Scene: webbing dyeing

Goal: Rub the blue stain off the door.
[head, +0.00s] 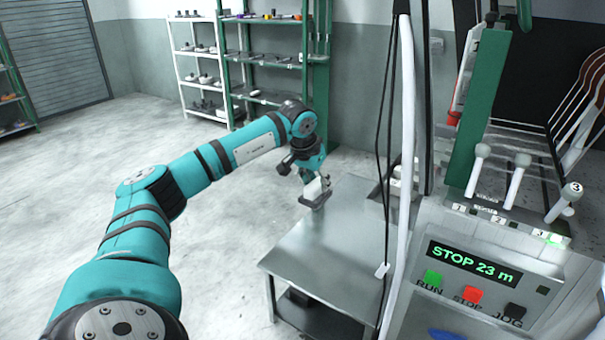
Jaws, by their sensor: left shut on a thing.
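My left gripper (311,178) is shut on a small pale grey block (315,191), held over the far left part of the metal table. The fingers partly hide the block, and I cannot tell if it touches the tabletop. A blue patch (447,335) shows at the bottom edge of the picture, on the grey machine front below the buttons. Most of it is cut off, and the rest of that front is out of view. The gripper is well to the left of and beyond the blue patch. My right gripper is not in view.
The metal table (335,245) is mostly bare. The machine's control panel (470,285) reads "STOP 23 m", with green, red and black buttons. Lever handles (517,180) stand above it. A white post (405,170) and dark cables rise between table and panel. Shelves (265,60) stand behind.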

